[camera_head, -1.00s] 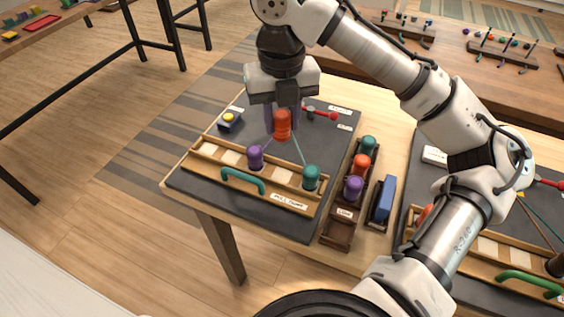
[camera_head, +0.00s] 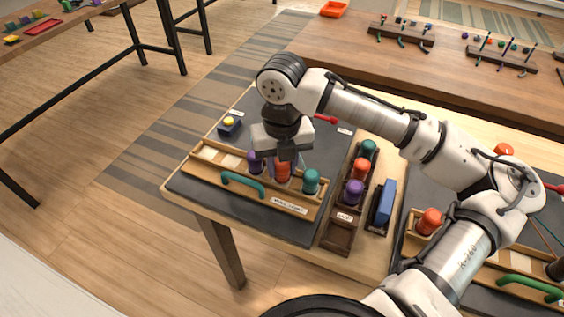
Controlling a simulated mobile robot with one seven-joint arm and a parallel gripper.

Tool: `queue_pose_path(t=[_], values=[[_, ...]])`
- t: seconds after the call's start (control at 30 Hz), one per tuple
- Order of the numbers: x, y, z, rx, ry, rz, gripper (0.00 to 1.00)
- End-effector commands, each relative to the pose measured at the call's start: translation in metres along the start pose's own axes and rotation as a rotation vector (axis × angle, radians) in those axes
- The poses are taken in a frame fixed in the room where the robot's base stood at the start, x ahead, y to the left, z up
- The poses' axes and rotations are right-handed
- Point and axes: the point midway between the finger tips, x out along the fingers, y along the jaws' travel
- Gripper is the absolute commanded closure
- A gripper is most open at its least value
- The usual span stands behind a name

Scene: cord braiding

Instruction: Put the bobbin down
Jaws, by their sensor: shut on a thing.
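My gripper (camera_head: 284,163) is shut on the red-orange bobbin (camera_head: 282,172), which is upright at the wooden rack (camera_head: 205,170) on the dark board. The bobbin is between the purple bobbin (camera_head: 255,162) on its left and the teal bobbin (camera_head: 311,181) on its right. I cannot tell whether its base touches the rack's light pad. The fingers and wrist hide its top and part of the purple bobbin.
A green handle (camera_head: 243,185) fronts the rack. To the right, a dark tray (camera_head: 339,234) holds teal, red and purple bobbins, beside a blue block (camera_head: 386,201). A yellow-topped button box (camera_head: 229,126) is at the back left. A second board station lies at the right.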

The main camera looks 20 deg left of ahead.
Motion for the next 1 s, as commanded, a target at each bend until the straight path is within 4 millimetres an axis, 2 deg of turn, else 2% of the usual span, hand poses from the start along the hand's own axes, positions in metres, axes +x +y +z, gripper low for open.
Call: queue_pose_path(t=[0.23, 0.27, 0.43, 0.77, 0.87, 1.0], values=[[0.007, 0.0, 0.0, 0.0, 0.0, 0.001, 0.92], [0.007, 0.0, 0.0, 0.0, 0.0, 0.001, 0.68], [0.006, 0.0, 0.0, 0.0, 0.0, 0.0, 0.47], [0.003, 0.0, 0.0, 0.0, -0.001, -0.001, 0.47], [-0.006, 0.0, 0.001, 0.0, -0.001, -0.001, 0.47], [-0.033, 0.0, 0.001, 0.0, -0.004, 0.001, 0.47]])
